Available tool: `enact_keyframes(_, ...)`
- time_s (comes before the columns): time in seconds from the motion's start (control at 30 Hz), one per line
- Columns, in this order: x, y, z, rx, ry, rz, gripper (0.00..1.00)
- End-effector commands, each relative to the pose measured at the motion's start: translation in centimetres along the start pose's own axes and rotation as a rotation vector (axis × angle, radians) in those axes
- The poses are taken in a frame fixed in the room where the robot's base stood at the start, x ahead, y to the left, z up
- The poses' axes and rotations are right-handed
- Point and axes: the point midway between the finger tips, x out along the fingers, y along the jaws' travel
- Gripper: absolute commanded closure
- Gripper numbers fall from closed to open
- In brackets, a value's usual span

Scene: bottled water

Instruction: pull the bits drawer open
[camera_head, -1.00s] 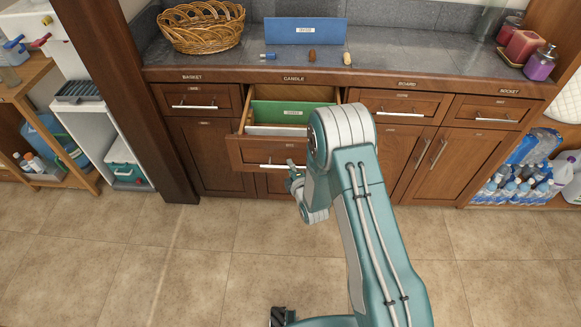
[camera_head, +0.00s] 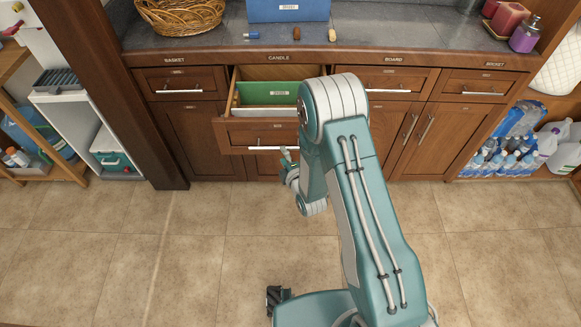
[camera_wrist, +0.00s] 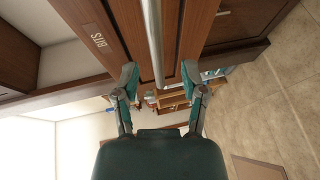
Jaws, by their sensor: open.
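The bits drawer (camera_head: 258,132) is a brown wooden drawer standing well out of the cabinet under the CANDLE label. A green divider shows inside it. In the wrist view, its front carries the word BITS (camera_wrist: 98,40). Its silver bar handle (camera_head: 270,148) also shows in the wrist view (camera_wrist: 154,40). My gripper (camera_wrist: 160,76) is open, with one finger on each side of the handle bar in the picture. I cannot tell whether either finger touches it. In the head view my gripper (camera_head: 288,158) is by the handle's right end, partly hidden by my arm.
The counter (camera_head: 370,35) above holds a wicker basket (camera_head: 180,14), a blue box (camera_head: 288,10) and small items. Closed drawers (camera_head: 182,84) flank the open one. A wooden post (camera_head: 110,90) stands left, water bottles (camera_head: 505,160) right. The tiled floor (camera_head: 120,250) in front is clear.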

Motion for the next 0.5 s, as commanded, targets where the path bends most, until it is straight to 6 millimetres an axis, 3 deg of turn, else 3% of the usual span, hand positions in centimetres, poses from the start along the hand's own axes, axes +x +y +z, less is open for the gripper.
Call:
enact_keyframes(0.23,-5.0,-0.1,0.0,-0.001,-0.001,-0.004,0.45)
enact_keyframes(0.5,-7.2,-0.2,-0.1,-0.001,0.001,-0.003,0.45)
